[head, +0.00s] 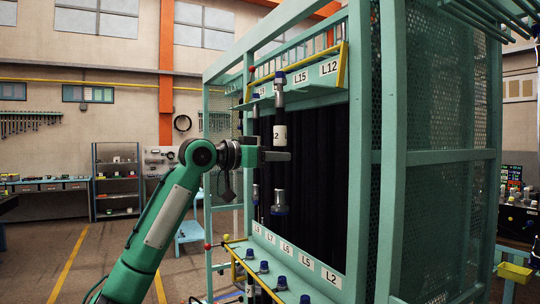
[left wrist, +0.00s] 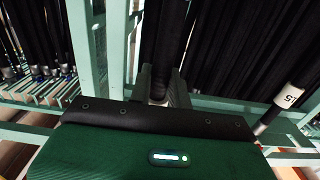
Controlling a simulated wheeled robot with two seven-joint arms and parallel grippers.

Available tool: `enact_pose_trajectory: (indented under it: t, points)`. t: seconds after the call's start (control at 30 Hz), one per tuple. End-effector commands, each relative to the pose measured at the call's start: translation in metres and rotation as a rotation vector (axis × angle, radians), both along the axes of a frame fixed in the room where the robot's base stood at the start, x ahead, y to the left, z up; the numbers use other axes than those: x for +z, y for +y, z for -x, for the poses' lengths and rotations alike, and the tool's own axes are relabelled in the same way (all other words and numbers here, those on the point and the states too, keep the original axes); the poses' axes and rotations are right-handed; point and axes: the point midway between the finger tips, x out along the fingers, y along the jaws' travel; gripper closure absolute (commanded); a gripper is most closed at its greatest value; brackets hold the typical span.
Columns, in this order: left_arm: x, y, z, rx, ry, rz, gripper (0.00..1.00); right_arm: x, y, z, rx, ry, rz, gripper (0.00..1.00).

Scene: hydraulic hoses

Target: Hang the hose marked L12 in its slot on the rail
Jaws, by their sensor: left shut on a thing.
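My left gripper (head: 276,156) is shut on a dark hose with a white label (head: 280,136) on which only a "2" reads, just above the fingers. The hose stands upright. Its upper blue-capped end (head: 279,78) shows in front of the upper rail (head: 312,88), just left of the L15 tag. Its lower fitting (head: 279,201) hangs above the lower rail. The L12 tag (head: 328,68) is at the right end of the upper rail. In the left wrist view the fingers (left wrist: 161,92) sit around the dark hose. My right gripper is out of view.
The lower rail (head: 290,258) carries tags L8 to L2 and several blue-capped ends. Another hose tagged "15" (left wrist: 290,95) hangs at the right in the left wrist view. A green frame post (head: 359,150) and mesh side panel (head: 435,150) stand right of the rails.

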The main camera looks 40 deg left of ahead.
Motion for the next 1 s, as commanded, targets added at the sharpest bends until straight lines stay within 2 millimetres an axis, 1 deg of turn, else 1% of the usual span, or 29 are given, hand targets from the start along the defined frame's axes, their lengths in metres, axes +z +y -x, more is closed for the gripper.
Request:
enact_pose_trajectory:
  t: [0.57,1.0]
  points:
    - [0.002,-0.013,-0.031,0.0,-0.003,0.001,1.0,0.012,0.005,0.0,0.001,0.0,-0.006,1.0]
    - [0.001,-0.023,-0.055,0.0,-0.002,0.001,1.0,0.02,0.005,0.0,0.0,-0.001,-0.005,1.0]
